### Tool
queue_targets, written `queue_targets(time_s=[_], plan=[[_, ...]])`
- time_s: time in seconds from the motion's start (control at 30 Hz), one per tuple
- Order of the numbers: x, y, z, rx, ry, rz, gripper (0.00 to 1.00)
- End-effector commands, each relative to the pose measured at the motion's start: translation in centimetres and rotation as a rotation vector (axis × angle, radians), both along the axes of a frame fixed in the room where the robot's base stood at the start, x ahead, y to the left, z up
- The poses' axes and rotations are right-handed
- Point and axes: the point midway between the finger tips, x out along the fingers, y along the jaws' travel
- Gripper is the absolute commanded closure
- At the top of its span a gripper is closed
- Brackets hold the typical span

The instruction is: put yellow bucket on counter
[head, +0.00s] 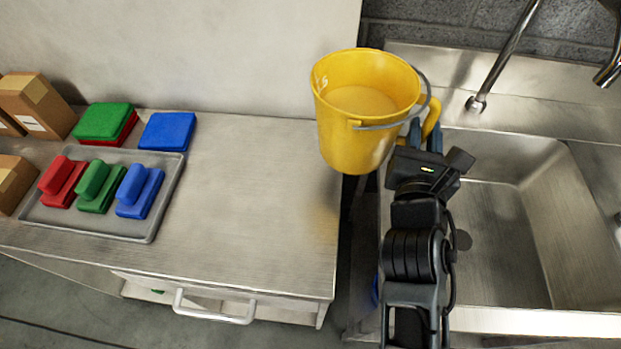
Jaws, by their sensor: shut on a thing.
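The yellow bucket (352,135) is upright, with a grey wire bail and a yellow side handle (432,117). My gripper (426,132) is shut on that side handle at the bucket's right. The bucket appears raised, over the gap between the steel counter (250,200) and the sink. Its left edge overlaps the counter's right end in the picture. Inside it a paler yellow surface shows; I cannot tell whether it is liquid or the bottom. The bucket's underside is hidden.
A grey tray (160,156) holds red, green and blue handled pads. Green (103,121) and blue (167,131) pads lie behind it. Cardboard boxes (40,103) stand far left. The counter's right half is clear. The sink (500,230) and faucet (500,60) are at right.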

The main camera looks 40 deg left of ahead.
Motion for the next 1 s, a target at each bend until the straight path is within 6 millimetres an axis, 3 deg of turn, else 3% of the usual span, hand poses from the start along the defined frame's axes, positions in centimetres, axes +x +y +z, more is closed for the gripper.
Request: queue_targets(time_s=[0.03, 0.1, 0.3, 0.67, 0.9, 1.0], plan=[[-0.6, 1.7, 1.3, 0.012, -0.006, 0.036, 1.00], [-1.2, 3.3, 1.9, 0.014, -0.005, 0.071, 1.00], [-2.6, 6.5, 3.1, 0.015, -0.003, 0.142, 1.00], [-3.3, 7.6, 3.2, 0.014, -0.002, 0.163, 1.00], [-5.3, 8.7, 1.7, 0.011, -0.001, 0.166, 1.00], [-6.8, 9.6, 0.2, 0.011, 0.000, 0.168, 1.00]])
